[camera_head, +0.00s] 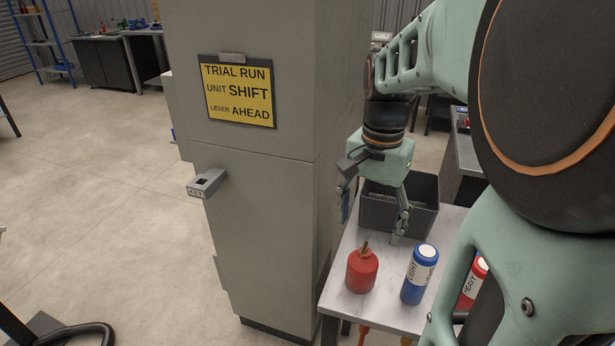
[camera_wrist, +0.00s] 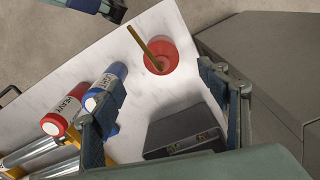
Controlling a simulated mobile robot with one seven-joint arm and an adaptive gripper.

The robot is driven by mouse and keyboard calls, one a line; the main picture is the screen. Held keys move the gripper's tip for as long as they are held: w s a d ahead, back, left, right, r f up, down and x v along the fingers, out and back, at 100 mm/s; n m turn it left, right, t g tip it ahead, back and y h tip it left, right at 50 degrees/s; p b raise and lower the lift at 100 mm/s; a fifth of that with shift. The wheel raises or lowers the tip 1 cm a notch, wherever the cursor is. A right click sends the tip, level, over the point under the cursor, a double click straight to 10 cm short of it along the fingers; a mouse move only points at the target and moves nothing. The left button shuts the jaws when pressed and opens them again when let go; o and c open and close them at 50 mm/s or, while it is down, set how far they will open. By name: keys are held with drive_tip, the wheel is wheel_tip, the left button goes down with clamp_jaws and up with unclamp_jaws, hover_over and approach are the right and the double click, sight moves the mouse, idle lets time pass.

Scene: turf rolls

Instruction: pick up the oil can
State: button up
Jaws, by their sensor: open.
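The oil can (camera_head: 362,271) is red with a thin brass spout and stands upright on a small white table (camera_head: 335,300). In the wrist view the oil can (camera_wrist: 161,57) stands beyond the fingertips, its spout pointing up and left. My gripper (camera_head: 372,213) is open and empty, pointing down above the table, behind and above the can. In the wrist view my gripper (camera_wrist: 152,100) shows its two fingers spread wide, with nothing between them but the view of the table and a dark bin.
A blue bottle marked LIGHT (camera_head: 419,274) stands right of the can. A red bottle marked HEAVY (camera_head: 472,283) is farther right, partly hidden by my arm. A dark open bin (camera_head: 425,190) sits at the table's back. A tall grey cabinet (camera_head: 250,180) stands close on the left.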

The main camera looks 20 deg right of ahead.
sight(362, 264)
wheel_tip(362, 264, down, 5)
drive_tip(key=shift+a+r, duration=0.1)
drive_tip(key=shift+w+d+f+b, duration=0.1)
drive_tip(key=shift+d+f+b, duration=0.1)
drive_tip(key=shift+f, duration=1.2)
drive_tip(key=shift+w+d+f+b, duration=0.1)
drive_tip(key=shift+f+b, duration=0.05)
drive_tip(key=shift+f, duration=1.25)
drive_tip(key=shift+c, duration=0.2)
drive_tip(key=c, duration=1.6)
drive_tip(key=shift+r, duration=0.1)
drive_tip(key=shift+r, duration=0.1)
